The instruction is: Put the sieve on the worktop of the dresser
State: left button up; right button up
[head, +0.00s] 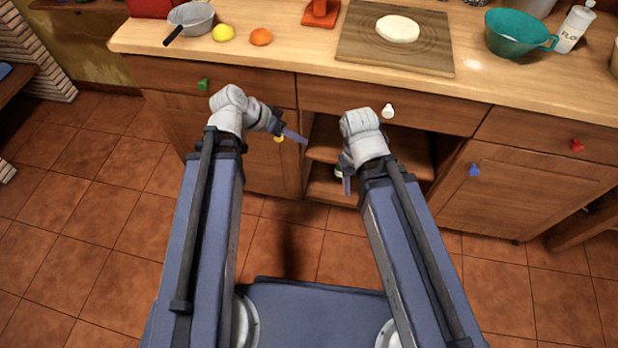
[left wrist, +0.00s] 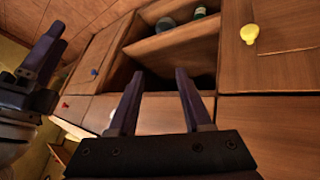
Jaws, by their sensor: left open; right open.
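No object shows clearly as the sieve. A dark grey round item (left wrist: 165,25), partly hidden, sits in the dresser's open compartment in the left wrist view; I cannot tell if it is the sieve. The dresser's wooden worktop (head: 290,58) runs across the top of the head view. My left gripper (head: 294,135) is open and empty in front of the dresser, below worktop height, by the yellow knob; its two fingers (left wrist: 159,74) point at the dresser in the left wrist view. My right gripper (head: 346,176) is open and empty, in front of the open compartment.
On the worktop stand a grey pan (head: 192,18), lemon (head: 223,33), orange (head: 261,37), cutting board (head: 360,50) with dough (head: 398,28), teal bowl (head: 505,40) and white bottle (head: 575,28). Bare worktop lies along the front. A green bottle (left wrist: 200,13) is in the compartment.

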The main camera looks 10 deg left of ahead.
pick_arm(q)
jog(key=s+d+f+n+g+y, duration=0.1)
jog(key=s+d+f+g+y, duration=0.1)
jog(key=s+y, duration=0.2)
jog(key=s+d+f+n+g+y, duration=0.1)
jog(key=s+d+f+g+y, duration=0.1)
jog(key=s, duration=0.4)
jog(key=shift+s+d+f+y, duration=0.15)
jog(key=shift+d+f+y, duration=0.1)
jog(key=shift+d+y, duration=0.7)
jog(key=shift+a, duration=0.1)
notch_tip(320, 180, up, 18)
jog(key=p, duration=1.8)
jog(key=shift+r, duration=0.15)
